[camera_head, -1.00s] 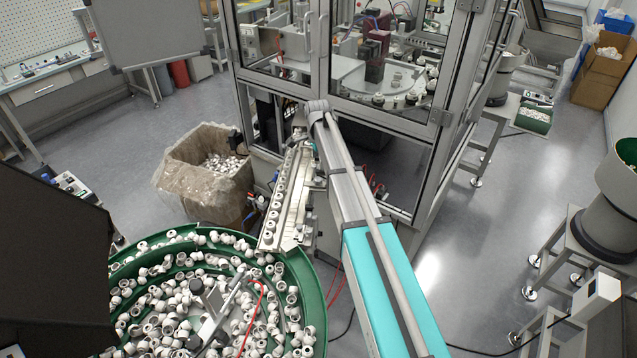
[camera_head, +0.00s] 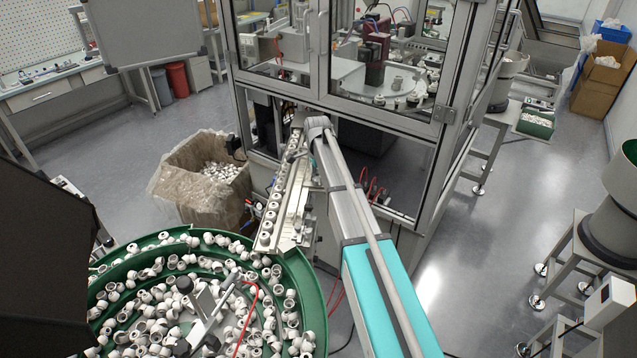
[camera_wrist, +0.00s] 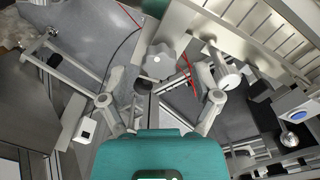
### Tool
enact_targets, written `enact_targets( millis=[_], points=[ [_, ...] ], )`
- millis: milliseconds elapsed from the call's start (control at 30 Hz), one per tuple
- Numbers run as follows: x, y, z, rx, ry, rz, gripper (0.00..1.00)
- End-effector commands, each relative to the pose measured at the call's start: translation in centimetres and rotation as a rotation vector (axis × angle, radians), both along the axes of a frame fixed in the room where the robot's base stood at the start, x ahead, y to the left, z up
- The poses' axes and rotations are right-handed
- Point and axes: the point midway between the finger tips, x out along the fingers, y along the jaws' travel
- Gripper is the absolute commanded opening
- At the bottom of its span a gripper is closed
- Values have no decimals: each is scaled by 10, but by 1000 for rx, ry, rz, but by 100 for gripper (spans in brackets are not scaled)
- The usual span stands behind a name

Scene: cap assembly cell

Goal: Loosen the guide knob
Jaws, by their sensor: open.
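A grey lobed knob (camera_wrist: 156,62), which looks like the guide knob, sits near the top centre of the wrist view. My gripper (camera_wrist: 160,82) is open, with one finger on each side below the knob. The fingers look empty; I cannot tell how far the knob is beyond them. In the head view the guide track (camera_head: 285,205) holds a row of white caps and runs from the feeder bowl to the machine. My gripper and the knob cannot be made out in that view.
The green feeder bowl (camera_head: 318,285), full of white caps, lies at the lower left. A lined bin (camera_head: 190,190) stands left of the track. The glazed machine frame (camera_head: 375,112) rises behind it. A red cable (camera_wrist: 189,72) and metal brackets crowd the wrist view. Open floor lies to the right.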

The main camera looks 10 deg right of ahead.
Motion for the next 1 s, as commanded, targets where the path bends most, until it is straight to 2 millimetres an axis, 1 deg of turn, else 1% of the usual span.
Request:
enact_targets(
  millis=[33,133,600,767,800,967,1000],
  points=[
    [0,0,-5,0,0,0,81],
    [0,0,-8,0,0,0,81],
    [0,1,-10,0,0,1,81],
    [0,1,-10,0,0,1,51],
    [0,1,-10,0,0,1,44],
    [0,1,-10,0,0,1,14],
    [0,1,-10,0,0,2,7]
  ],
)
